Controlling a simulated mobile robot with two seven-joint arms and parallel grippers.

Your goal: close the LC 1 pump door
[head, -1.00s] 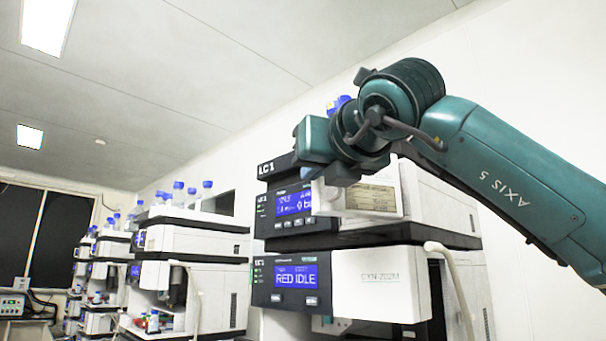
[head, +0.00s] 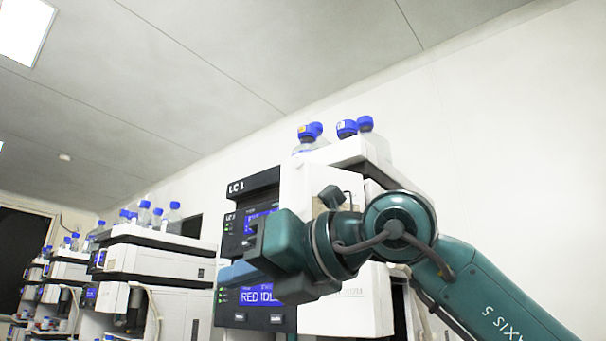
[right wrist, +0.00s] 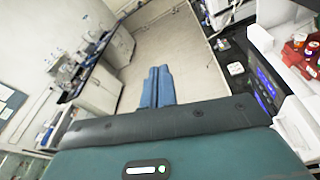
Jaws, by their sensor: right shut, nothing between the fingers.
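The LC 1 stack (head: 253,186) stands at the centre of the head view, with a dark label strip on top and blue displays below. A white panel (head: 296,188) beside the upper display is the likely pump door. My right wrist covers part of it, and I cannot tell how far open it is. My right gripper (head: 236,272) is shut and empty, with its blue fingers in front of the stack's left side, between the two displays. The closed fingers also show in the right wrist view (right wrist: 157,72). My left gripper is not in view.
Bottles with blue caps (head: 347,128) stand on top of the LC 1 stack. More instrument stacks (head: 158,262) line up to the left. In the right wrist view, open floor (right wrist: 180,50) lies beyond the fingers, with a bench (right wrist: 85,65) to the left.

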